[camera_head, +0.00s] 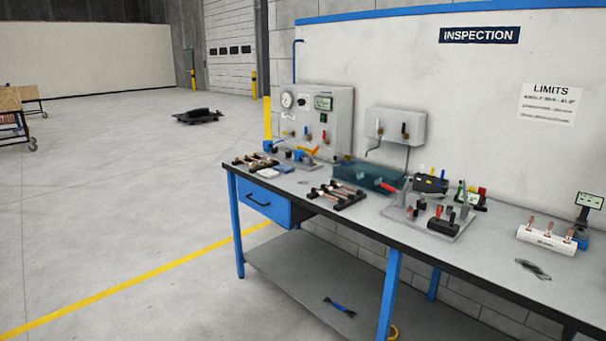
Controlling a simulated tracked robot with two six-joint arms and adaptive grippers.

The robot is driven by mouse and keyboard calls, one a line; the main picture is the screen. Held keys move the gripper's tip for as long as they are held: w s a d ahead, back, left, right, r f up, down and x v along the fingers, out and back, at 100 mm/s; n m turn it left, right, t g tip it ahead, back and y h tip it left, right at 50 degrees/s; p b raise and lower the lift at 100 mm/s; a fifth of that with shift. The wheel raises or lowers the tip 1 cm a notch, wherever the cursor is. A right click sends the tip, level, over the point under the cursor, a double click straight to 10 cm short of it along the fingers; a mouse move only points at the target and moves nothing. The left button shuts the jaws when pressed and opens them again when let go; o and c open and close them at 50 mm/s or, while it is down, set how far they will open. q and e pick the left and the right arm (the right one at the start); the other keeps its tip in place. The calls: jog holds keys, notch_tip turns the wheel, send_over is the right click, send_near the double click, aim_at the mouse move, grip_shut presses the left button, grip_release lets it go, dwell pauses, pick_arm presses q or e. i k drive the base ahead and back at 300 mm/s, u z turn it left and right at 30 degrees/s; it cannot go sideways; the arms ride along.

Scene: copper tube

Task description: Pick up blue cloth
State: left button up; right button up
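A small flat pale blue item (283,168), which looks like folded cloth, lies on the left part of the workbench, behind the front edge. A paler, whitish-blue flat piece (266,173) lies just to its left. Both are small in the picture, and I cannot tell for sure which is the blue cloth. Neither of my grippers shows in the head view.
The workbench (490,262) bears racks of copper tubes (337,195), a teal transparent tray (365,177), a tool fixture (432,216) and a white tube holder (547,240). A blue-handled tool (340,306) lies on the lower shelf. The floor to the left is open.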

aim_at(285, 169)
jog(key=u, duration=0.2)
jog(key=i, duration=0.85)
jog(key=z, duration=0.2)
jog(key=k, duration=0.85)
jog(key=u, duration=0.3)
jog(key=i, duration=0.95)
jog(key=z, duration=1.45)
